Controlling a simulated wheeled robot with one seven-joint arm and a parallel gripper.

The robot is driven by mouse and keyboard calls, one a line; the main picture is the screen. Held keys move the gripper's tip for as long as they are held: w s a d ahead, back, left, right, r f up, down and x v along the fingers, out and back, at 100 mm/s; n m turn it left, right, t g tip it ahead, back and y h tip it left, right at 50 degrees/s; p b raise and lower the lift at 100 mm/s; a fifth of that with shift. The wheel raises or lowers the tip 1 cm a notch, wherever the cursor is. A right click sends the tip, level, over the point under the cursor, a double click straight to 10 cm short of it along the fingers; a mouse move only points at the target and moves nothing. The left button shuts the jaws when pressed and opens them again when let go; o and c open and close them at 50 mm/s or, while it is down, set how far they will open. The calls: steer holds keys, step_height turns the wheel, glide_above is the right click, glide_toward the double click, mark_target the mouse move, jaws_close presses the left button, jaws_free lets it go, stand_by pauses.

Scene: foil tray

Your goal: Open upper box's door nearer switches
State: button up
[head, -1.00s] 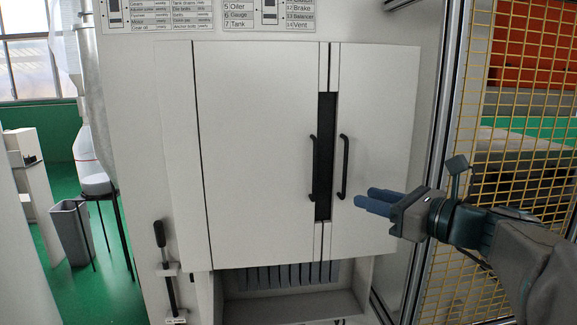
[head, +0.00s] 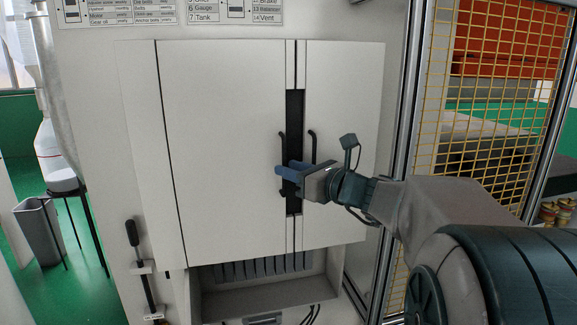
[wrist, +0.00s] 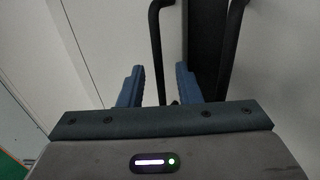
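The upper box has a wide pale left door (head: 220,150) and a narrower right door (head: 345,150), both looking closed, with a dark vertical slot between them. The left door has a black bar handle (head: 281,150), and the right door has a matching handle (head: 313,148). My gripper (head: 287,172) has blue fingers in front of the slot, at the left handle's height. In the wrist view the fingers (wrist: 160,88) are apart, and the left handle (wrist: 156,45) runs down between them. The right handle (wrist: 232,50) stands outside the right finger. Contact cannot be told.
Below the box is an open grey tray recess (head: 265,295). A black lever (head: 133,235) is at the lower left. Label panels with small dark switch-like parts (head: 236,8) are above. A yellow mesh fence (head: 480,110) is on the right.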

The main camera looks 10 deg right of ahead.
steer(key=shift+a, duration=0.1)
jaws_close()
